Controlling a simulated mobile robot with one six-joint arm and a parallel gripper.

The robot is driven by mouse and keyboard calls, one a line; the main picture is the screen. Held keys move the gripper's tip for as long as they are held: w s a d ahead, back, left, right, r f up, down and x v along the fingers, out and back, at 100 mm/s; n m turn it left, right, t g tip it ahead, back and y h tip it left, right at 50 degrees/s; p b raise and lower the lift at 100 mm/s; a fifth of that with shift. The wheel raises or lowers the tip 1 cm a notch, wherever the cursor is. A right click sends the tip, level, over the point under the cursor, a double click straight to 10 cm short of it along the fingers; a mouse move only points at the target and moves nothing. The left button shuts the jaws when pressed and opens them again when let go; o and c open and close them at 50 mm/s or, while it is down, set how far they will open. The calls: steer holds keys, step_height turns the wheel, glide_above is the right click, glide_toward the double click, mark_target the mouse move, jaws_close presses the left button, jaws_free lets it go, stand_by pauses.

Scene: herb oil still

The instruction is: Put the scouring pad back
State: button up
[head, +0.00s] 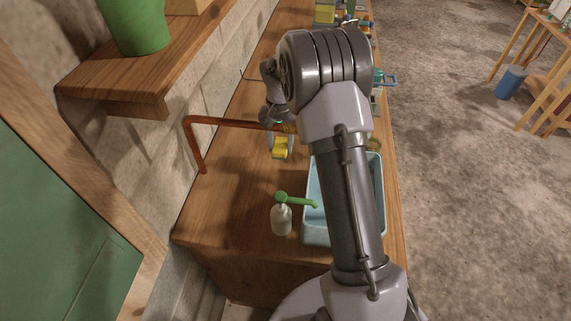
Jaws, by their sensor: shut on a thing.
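The scouring pad (279,153) shows as a small yellow block in the head view, left of my arm. My gripper (282,146) points down and is shut on it. The pad is over the wooden counter, close to the copper pipe and beyond the light blue basin. I cannot tell whether the pad touches the counter. My arm hides much of the basin (315,239) and what is in it. The pad's holder cannot be made out.
A soap bottle with a green pump (282,219) stands left of the basin. A wooden shelf (110,88) with a green pot (137,25) juts out at upper left. Several small items crowd the counter's far end.

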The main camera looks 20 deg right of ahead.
mark_target(280, 166)
step_height(280, 166, down, 7)
steer(key=shift+w+a+b, duration=0.1)
steer(key=shift+a+b, duration=0.05)
steer(key=shift+b, duration=0.65)
steer(key=shift+f, duration=0.2)
steer(key=o, duration=1.3)
steer(key=shift+r, duration=0.15)
step_height(280, 166, up, 12)
steer(key=p, duration=0.3)
steer(key=shift+r, duration=0.1)
